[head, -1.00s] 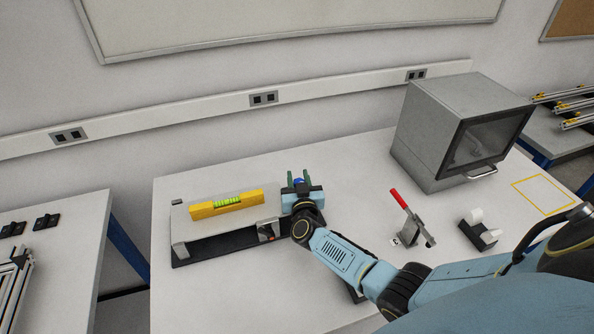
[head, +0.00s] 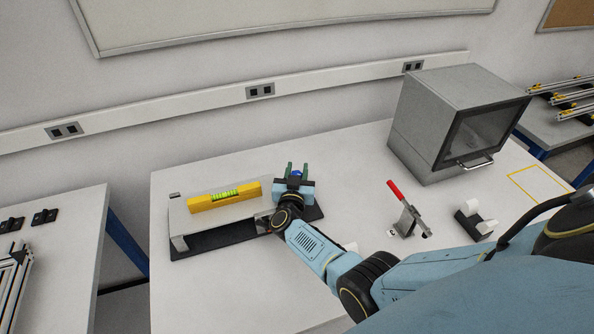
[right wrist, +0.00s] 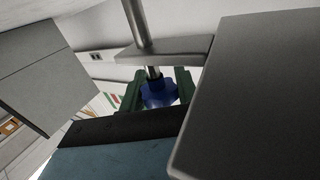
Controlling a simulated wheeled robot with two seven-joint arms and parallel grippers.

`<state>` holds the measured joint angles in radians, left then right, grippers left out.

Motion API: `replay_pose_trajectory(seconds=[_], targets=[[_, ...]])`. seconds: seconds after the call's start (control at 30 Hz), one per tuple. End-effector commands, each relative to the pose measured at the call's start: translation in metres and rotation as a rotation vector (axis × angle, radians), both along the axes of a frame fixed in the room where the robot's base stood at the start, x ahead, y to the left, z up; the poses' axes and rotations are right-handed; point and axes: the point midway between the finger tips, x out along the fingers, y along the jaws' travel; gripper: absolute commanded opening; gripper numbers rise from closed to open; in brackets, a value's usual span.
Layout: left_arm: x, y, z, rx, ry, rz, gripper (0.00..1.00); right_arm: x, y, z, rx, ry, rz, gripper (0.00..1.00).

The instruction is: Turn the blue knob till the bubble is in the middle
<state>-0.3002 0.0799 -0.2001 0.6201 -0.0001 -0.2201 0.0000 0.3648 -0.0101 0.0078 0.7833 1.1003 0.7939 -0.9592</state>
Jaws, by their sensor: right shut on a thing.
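A yellow spirit level (head: 225,196) with a green vial (head: 224,194) lies on a grey plate (head: 183,220) that stands on a dark base (head: 225,243). The bubble itself is too small to place exactly. The blue knob (head: 297,174) shows at the right end of the plate, between the green fingers of my right gripper (head: 297,171). In the right wrist view the blue knob (right wrist: 158,94) sits on a metal rod, and my right gripper (right wrist: 155,92) is shut on it, one green finger on each side. My left gripper is not in view.
A red-handled clamp (head: 408,208) and a small holder with a white roll (head: 475,220) stand to the right of my arm. A grey box with a dark window (head: 455,125) stands at the back right. The table front left is clear.

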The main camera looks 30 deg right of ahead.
Motion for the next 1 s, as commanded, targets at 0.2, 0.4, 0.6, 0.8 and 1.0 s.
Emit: replay_pose_trajectory(seconds=[0.2,0.4,0.6,0.8,1.0], targets=[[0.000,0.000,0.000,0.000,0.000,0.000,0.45,0.000,0.000,0.000,0.000,0.000,0.001,0.53],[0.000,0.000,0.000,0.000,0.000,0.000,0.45,0.000,0.000,0.000,0.000,0.000,0.001,0.53],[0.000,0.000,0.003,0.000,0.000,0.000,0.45,-0.007,0.006,0.000,0.002,-0.001,0.002,0.53],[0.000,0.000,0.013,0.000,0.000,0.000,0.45,-0.037,0.030,0.000,0.004,0.002,0.001,0.53],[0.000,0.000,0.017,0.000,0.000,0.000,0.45,-0.072,0.060,0.000,0.004,0.002,0.001,0.53]])
